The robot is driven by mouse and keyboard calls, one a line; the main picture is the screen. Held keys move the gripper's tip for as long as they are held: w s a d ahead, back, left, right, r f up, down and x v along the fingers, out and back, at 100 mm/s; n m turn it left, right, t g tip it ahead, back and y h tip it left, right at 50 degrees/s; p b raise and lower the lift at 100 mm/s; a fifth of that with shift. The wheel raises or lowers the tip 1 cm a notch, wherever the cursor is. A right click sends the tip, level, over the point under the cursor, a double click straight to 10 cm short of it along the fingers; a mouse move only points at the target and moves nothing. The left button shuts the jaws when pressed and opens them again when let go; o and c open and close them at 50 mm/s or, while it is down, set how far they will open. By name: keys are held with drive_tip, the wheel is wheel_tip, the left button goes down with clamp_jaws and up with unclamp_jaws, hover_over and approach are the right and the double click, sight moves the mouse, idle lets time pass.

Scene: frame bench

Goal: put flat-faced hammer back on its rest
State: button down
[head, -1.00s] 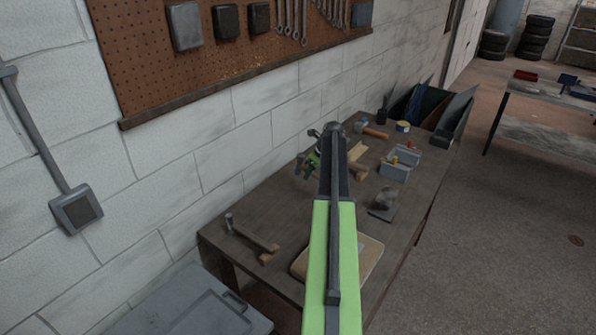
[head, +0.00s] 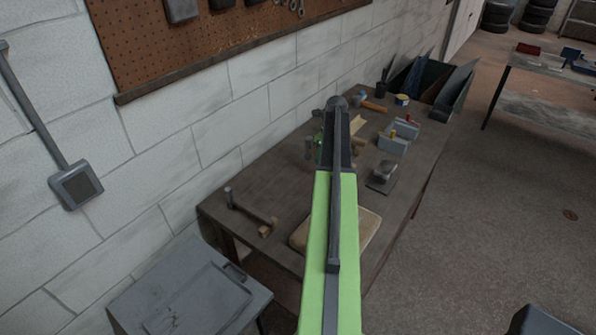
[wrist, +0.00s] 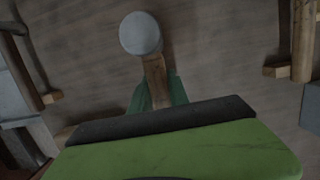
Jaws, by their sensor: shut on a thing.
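In the wrist view my gripper (wrist: 158,88) has its green fingers shut on the wooden handle of a hammer (wrist: 140,33). Its round grey face points toward the camera, above the bench top. In the head view my arm hides most of the gripper; only a bit of green (head: 319,139) shows at its left edge. Another hammer (head: 249,211) lies at the bench's near left, by a small wooden block (head: 265,231). I cannot tell which wooden piece is the held hammer's rest.
Wooden pieces lie either side of the held hammer, left (wrist: 22,70) and right (wrist: 300,45). The bench (head: 290,185) also bears a grey tray (head: 395,142), a dark-based tool (head: 383,176) and a tan pad (head: 368,225). Bench top left of my arm is fairly clear.

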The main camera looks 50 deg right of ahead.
sight(307, 149)
drive_tip(key=w+f+b, duration=0.1)
drive_tip(key=w, duration=0.1)
drive_tip(key=w+a+f+b, duration=0.1)
drive_tip(key=w+f, duration=0.1)
drive_tip(key=w, duration=0.1)
drive_tip(key=w+f+b, duration=0.1)
drive_tip(key=w+f, duration=0.1)
drive_tip(key=shift+w+a+b, duration=0.25)
drive_tip(key=shift+a+b, duration=0.05)
drive_tip(key=shift+a, duration=0.1)
drive_tip(key=shift+w+a, duration=0.1)
drive_tip(key=shift+w, duration=0.1)
drive_tip(key=b+x, duration=0.2)
drive_tip(key=s+b+x, duration=0.1)
drive_tip(key=b+x, duration=0.1)
drive_tip(key=shift+f, duration=0.25)
drive_tip(key=shift+r, duration=0.25)
drive_tip(key=shift+f, duration=0.2)
drive_tip(key=c, duration=1.3)
unclamp_jaws()
drive_tip(key=shift+o, duration=0.2)
drive_tip(key=shift+r, duration=0.1)
drive_tip(key=p+v, duration=1.2)
drive_tip(key=shift+r, duration=0.25)
drive_tip(key=shift+f, duration=0.1)
